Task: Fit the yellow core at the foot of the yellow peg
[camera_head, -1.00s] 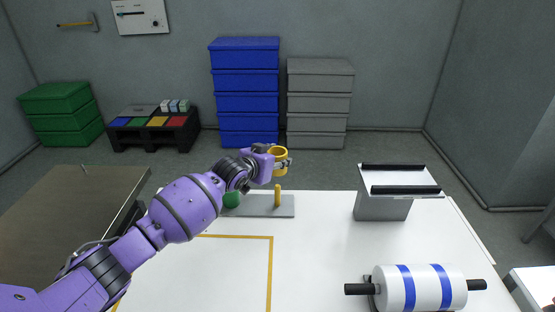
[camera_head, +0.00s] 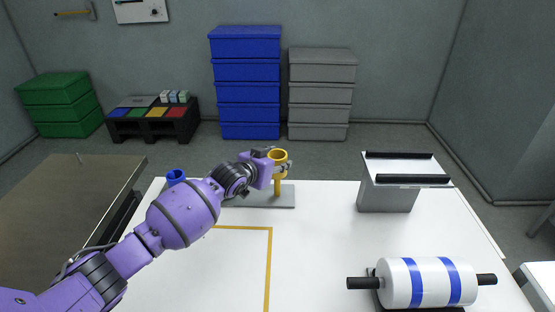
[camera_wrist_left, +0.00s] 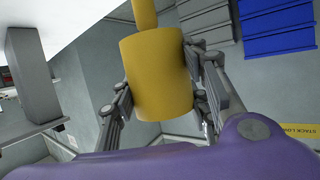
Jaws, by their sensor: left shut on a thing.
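The yellow peg (camera_head: 277,187) stands on a grey base plate (camera_head: 284,198) on the white table. The core is in line with the peg and covers its upper end. A length of peg shows below the core, so the core is above the plate. In the left wrist view the core (camera_wrist_left: 158,78) sits between the fingers, with the peg (camera_wrist_left: 145,13) beyond its end. I cannot tell whether the peg tip is inside the bore.
A blue core (camera_head: 176,176) stands at the table's back left, beside my arm. A grey stand with black rails (camera_head: 400,180) is at the right. A white roll with blue bands (camera_head: 425,283) lies at the front right. The middle of the table is clear.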

